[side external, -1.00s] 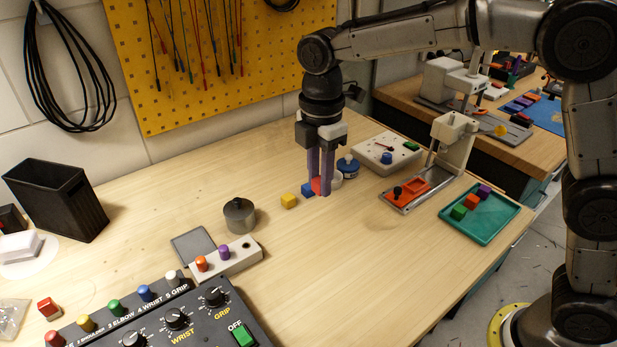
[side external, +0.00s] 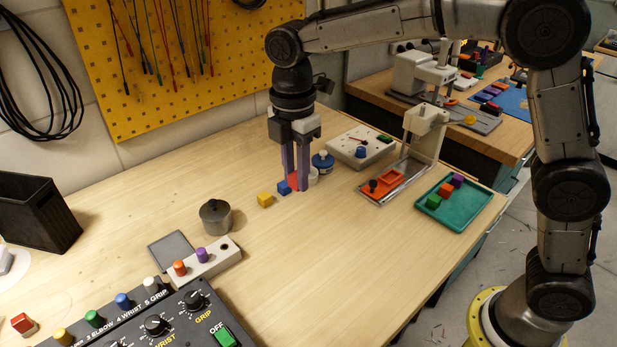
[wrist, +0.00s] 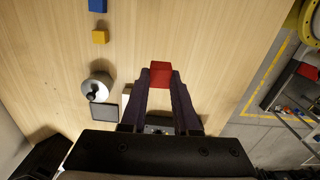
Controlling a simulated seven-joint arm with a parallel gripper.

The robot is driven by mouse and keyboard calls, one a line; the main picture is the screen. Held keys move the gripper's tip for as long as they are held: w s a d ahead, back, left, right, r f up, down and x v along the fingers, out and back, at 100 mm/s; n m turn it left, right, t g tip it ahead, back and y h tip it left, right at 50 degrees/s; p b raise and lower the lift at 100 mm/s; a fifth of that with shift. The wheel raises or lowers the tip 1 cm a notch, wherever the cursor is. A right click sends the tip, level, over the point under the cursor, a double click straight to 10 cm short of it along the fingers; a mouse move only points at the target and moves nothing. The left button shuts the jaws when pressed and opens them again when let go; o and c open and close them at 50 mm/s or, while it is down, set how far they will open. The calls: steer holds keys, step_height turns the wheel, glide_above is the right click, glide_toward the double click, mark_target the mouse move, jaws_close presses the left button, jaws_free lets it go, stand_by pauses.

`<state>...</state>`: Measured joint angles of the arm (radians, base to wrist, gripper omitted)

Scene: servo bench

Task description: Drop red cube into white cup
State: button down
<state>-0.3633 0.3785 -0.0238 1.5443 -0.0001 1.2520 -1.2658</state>
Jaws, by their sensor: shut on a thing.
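My gripper (side external: 295,185) points down over the bench with its purple fingers shut on the red cube (side external: 293,181). In the wrist view the red cube (wrist: 160,74) sits between the two fingertips. The fingers partly hide the cube in the side view, and I cannot tell whether it touches the bench. The white cup (side external: 313,176) stands just right of and behind the fingers, partly hidden by them. I do not make out the cup in the wrist view.
A blue cube (side external: 284,188) is close left of the fingers, with a yellow cube (side external: 265,199) farther left. A blue-topped round item (side external: 323,161) stands behind the cup. A metal pot (side external: 215,216) is at left.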

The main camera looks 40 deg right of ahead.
steer(key=w+d+r+n, duration=0.1)
steer(key=w+d+r, duration=0.1)
steer(key=w+d, duration=0.5)
steer(key=w+d+f+m, duration=0.25)
steer(key=w+d, duration=0.25)
steer(key=d, duration=0.3)
steer(key=shift+n, duration=0.45)
steer(key=shift+f, duration=2.8)
steer(key=c, duration=0.6)
jaws_free()
steer(key=shift+r, duration=0.15)
